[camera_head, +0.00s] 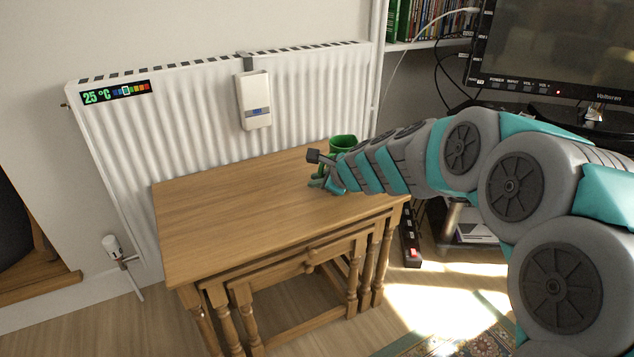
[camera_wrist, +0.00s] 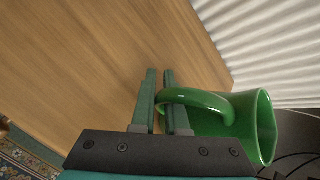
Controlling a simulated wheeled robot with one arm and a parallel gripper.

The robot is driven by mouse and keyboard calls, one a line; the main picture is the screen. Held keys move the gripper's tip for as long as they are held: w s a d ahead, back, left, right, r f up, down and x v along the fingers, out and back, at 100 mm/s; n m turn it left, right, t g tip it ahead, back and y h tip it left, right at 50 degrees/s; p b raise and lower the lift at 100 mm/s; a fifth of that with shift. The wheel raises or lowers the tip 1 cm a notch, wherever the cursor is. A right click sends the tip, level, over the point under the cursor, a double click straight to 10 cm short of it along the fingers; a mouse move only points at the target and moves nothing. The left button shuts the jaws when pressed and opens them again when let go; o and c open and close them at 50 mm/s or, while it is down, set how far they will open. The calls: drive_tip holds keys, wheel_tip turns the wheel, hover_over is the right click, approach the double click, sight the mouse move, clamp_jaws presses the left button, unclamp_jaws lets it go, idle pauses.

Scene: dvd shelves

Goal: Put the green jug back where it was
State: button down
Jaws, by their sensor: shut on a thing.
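The green jug (camera_head: 343,142) is at the right back end of the wooden table (camera_head: 230,205), partly hidden behind my arm. In the wrist view the jug (camera_wrist: 262,125) lies to the right of the fingers, with its handle reaching left between them. My gripper (camera_wrist: 160,98) is shut on the handle. In the head view my gripper (camera_head: 322,172) is over the table's right back part. I cannot tell whether the jug's base touches the tabletop.
A white radiator (camera_head: 200,120) stands close behind the table. A monitor (camera_head: 560,50) and a shelf of cases (camera_head: 430,18) are at the right. A power strip (camera_head: 411,245) stands beside the table's right legs. The left and middle of the tabletop are clear.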

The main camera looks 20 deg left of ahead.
drive_tip(key=shift+r, duration=0.1)
drive_tip(key=c, duration=0.9)
unclamp_jaws()
drive_tip(key=shift+d+r, duration=0.1)
drive_tip(key=shift+r, duration=0.05)
drive_tip(key=p+v, duration=0.2)
drive_tip(key=v, duration=0.9)
drive_tip(key=shift+s+d+r, duration=0.1)
drive_tip(key=shift+s+d, duration=0.1)
drive_tip(key=shift+d, duration=0.05)
